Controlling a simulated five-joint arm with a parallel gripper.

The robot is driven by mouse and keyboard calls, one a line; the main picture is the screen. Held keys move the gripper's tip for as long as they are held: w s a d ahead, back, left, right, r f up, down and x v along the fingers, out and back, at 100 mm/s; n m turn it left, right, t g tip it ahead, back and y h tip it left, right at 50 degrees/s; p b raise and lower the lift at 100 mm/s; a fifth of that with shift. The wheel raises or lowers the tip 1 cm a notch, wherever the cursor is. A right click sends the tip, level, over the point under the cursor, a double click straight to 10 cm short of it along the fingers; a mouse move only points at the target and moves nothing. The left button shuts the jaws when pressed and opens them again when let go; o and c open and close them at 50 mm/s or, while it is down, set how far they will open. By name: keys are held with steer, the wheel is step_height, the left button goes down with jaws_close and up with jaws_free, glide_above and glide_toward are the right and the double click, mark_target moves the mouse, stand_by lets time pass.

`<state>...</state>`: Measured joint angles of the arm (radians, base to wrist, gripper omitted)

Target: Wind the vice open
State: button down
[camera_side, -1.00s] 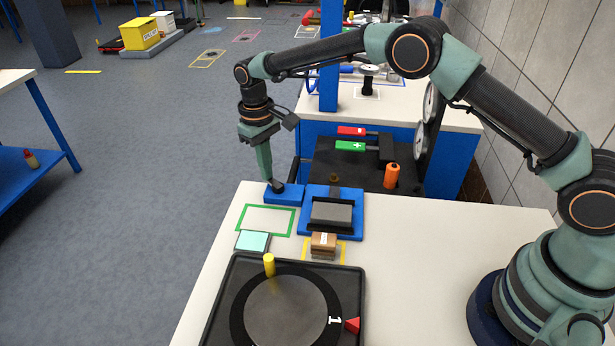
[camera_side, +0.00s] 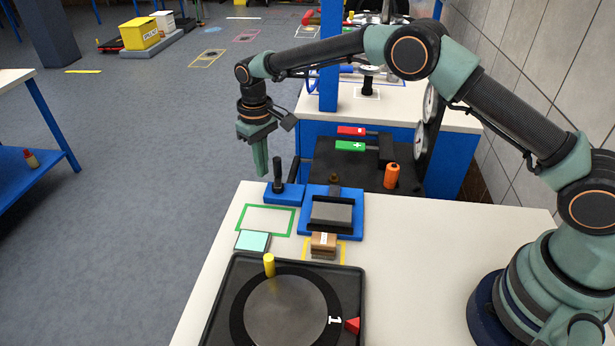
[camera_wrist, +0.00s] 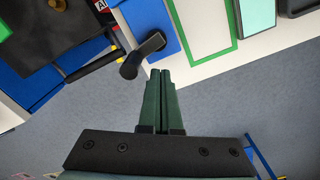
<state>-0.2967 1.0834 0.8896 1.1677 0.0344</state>
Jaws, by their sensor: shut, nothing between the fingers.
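The vice (camera_side: 352,220) is a blue base with dark jaw bars around a grey plate (camera_side: 331,212). Left of it is a blue block (camera_side: 284,194) with a black lever (camera_side: 278,172) standing roughly upright. In the wrist view the lever (camera_wrist: 141,57) points toward the camera beside the blue block (camera_wrist: 150,22). My gripper (camera_side: 263,174) points down just left of the lever, its green fingers together and empty. In the wrist view the fingertips (camera_wrist: 160,73) are close to the lever, with a small gap visible.
A green outlined rectangle (camera_side: 242,220), a pale teal pad (camera_side: 253,241) and a brown block (camera_side: 323,242) lie in front. A black turntable tray (camera_side: 215,325) with a yellow peg (camera_side: 269,265) is nearer. Left of the table edge is open floor.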

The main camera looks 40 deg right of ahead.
step_height(320, 180, up, 8)
stand_by(0.8)
steer(key=shift+r, duration=0.15)
steer(key=s+d+r+m+t, duration=0.1)
steer(key=s+d+r, duration=0.3)
steer(key=r, duration=0.3)
steer(key=s+d+r+t, duration=0.2)
steer(key=s+d+r, duration=0.2)
steer(key=d+r, duration=0.15)
steer(key=s+d+m+t, duration=0.1)
steer(key=s+d, duration=0.2)
steer(key=s, duration=0.6)
steer(key=s+d+f+m+t, duration=0.1)
steer(key=s+d, duration=0.3)
steer(key=s, duration=0.4)
steer(key=shift+s+t, duration=0.3)
steer(key=shift+s, duration=0.05)
